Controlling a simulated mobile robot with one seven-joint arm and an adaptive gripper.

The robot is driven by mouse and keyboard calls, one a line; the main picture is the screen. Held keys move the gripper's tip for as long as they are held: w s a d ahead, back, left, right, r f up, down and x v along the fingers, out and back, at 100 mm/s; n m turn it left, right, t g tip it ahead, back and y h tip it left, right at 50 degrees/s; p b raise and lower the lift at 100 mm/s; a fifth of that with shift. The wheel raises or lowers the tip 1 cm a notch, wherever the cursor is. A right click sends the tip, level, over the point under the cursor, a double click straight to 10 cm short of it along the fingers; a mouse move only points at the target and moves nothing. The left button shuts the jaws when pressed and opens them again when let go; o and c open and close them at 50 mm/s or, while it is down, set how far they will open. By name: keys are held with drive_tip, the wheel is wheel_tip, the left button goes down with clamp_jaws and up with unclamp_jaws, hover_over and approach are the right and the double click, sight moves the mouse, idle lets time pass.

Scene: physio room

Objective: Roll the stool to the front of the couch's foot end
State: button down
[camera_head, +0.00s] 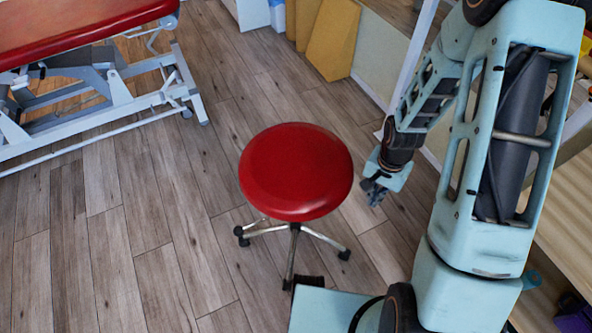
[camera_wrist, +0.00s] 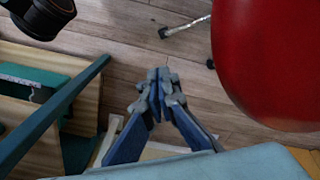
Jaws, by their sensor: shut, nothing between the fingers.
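The stool (camera_head: 295,171) has a round red seat and a metal base with castors, and stands upright on the floor in the middle of the head view. Its seat also fills the upper right of the wrist view (camera_wrist: 275,60), with one leg of the base showing. The couch (camera_head: 80,25) has a red top on a white wheeled frame at the upper left; only one end of it shows. My gripper (camera_head: 374,192) is shut and empty, just right of the stool's seat and apart from it. In the wrist view my gripper's fingertips (camera_wrist: 160,88) are together over the floor.
Yellow and tan wedge blocks (camera_head: 332,40) and a white box lean at the back wall. Wooden furniture (camera_head: 560,215) stands along the right side. The plank floor (camera_head: 170,180) between stool and couch is clear.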

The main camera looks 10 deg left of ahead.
wheel_tip(320, 180, down, 3)
drive_tip(key=shift+r+b, duration=0.15)
drive_tip(key=shift+b, duration=0.8)
